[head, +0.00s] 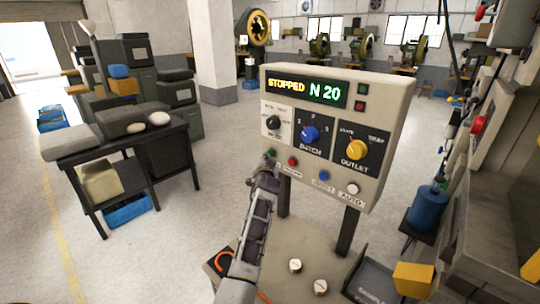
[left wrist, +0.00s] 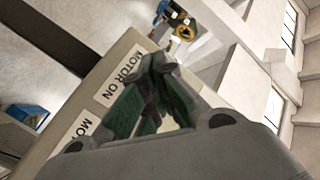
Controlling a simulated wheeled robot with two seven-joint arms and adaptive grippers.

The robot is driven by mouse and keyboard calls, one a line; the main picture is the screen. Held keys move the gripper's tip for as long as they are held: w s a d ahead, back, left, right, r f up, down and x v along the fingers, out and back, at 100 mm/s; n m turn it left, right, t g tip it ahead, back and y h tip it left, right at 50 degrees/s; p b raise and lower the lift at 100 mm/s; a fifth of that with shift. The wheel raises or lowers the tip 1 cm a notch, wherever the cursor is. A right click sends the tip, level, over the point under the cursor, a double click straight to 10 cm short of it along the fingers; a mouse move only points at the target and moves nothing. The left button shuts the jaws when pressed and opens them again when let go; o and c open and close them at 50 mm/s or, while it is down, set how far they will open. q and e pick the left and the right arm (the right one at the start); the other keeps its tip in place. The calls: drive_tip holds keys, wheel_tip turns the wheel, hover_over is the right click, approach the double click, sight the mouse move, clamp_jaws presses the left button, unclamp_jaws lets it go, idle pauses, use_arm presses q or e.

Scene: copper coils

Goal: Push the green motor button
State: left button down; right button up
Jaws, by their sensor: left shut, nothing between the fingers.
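The beige control panel (head: 392,88) stands on two dark posts, and its display (head: 305,90) reads "STOPPED N 20". The green motor button (head: 271,152) is at the left end of the lower button row, just above my left gripper's tip. My left gripper (head: 265,164) is shut and empty, with its fingertips close to the button; I cannot tell if they touch it. In the left wrist view the shut fingers (left wrist: 168,64) lie beside a "MOTOR ON" label (left wrist: 122,76), and the button is not clearly visible. My right gripper is not in view.
A red button (head: 292,161), a blue button (head: 324,174) and a white button (head: 354,188) share the row. Three knobs sit above: black, blue (head: 310,135) and yellow (head: 356,149). A dark table (head: 120,145) stands at left. A dark tray (head: 372,282) is at lower right.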

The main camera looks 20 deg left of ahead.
use_arm(q)
drive_tip(key=shift+w, duration=0.15)
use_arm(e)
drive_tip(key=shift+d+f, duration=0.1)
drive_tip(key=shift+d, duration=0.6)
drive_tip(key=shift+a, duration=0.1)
use_arm(q)
drive_tip(key=shift+w+d, duration=0.1)
drive_tip(key=shift+w, duration=0.05)
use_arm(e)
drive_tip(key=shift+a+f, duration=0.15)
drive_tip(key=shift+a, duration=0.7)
use_arm(q)
drive_tip(key=shift+s+a+p, duration=0.2)
drive_tip(key=shift+s+p, duration=0.25)
drive_tip(key=shift+s, duration=0.3)
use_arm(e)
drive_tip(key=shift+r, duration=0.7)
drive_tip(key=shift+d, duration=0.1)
